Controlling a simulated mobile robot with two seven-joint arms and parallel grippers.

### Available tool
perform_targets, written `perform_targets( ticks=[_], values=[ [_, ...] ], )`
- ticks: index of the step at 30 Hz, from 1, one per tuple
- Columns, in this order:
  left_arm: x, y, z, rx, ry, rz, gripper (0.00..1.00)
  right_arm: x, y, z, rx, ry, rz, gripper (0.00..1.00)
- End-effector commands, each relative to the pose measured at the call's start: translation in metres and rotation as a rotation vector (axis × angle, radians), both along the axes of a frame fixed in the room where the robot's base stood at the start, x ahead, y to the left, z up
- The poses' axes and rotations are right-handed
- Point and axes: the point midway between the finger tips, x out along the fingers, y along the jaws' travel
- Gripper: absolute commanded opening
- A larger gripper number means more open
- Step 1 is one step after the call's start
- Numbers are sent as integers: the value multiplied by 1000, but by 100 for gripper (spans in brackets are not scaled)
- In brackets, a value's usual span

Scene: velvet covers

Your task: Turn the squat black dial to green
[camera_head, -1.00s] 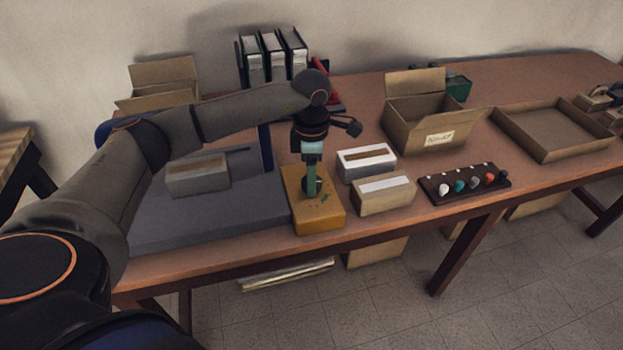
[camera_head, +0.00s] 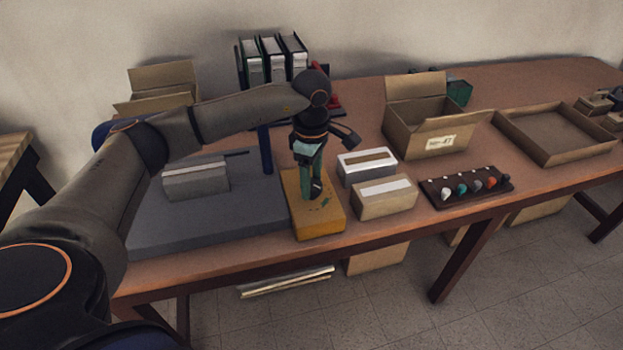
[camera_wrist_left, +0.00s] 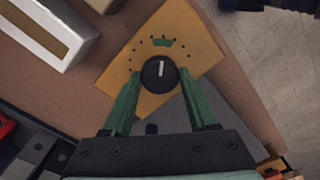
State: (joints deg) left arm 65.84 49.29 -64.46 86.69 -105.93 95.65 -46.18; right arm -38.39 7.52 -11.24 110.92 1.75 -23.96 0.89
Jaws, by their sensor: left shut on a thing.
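The squat black dial (camera_wrist_left: 159,74) sits on a yellow-orange box (camera_wrist_left: 190,30) with a ring of dark marks and a green mark (camera_wrist_left: 163,42). Its white pointer line points up in the wrist view, towards the green mark. In the head view the dial (camera_head: 317,189) is partly hidden by my fingers, on the box (camera_head: 318,225) near the table's front edge. My left gripper (camera_head: 311,186) comes down from above, its green fingers on either side of the dial and shut on it. They show in the wrist view (camera_wrist_left: 159,80) too. My right gripper is not in view.
Two small boxes (camera_head: 385,197) stand right of the yellow box, and a grey platform (camera_head: 200,225) lies left of it. A dark strip of coloured knobs (camera_head: 466,188), an open carton (camera_head: 420,135) and a shallow tray (camera_head: 550,130) are further right. Binders (camera_head: 272,62) stand behind.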

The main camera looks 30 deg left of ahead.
Motion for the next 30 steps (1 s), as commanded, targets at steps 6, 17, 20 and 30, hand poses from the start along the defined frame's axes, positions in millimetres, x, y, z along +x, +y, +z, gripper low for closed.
perform_targets(
  ticks=[6,17,20,30],
  values=[
    [1,0,1,-2,-4,1,3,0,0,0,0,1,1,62],
    [0,0,0,-1,-1,2,89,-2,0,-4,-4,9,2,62],
    [0,0,0,-1,-1,2,89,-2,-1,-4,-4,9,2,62],
    [2,0,37,-2,-7,1,89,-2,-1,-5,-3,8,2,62]
  ],
)
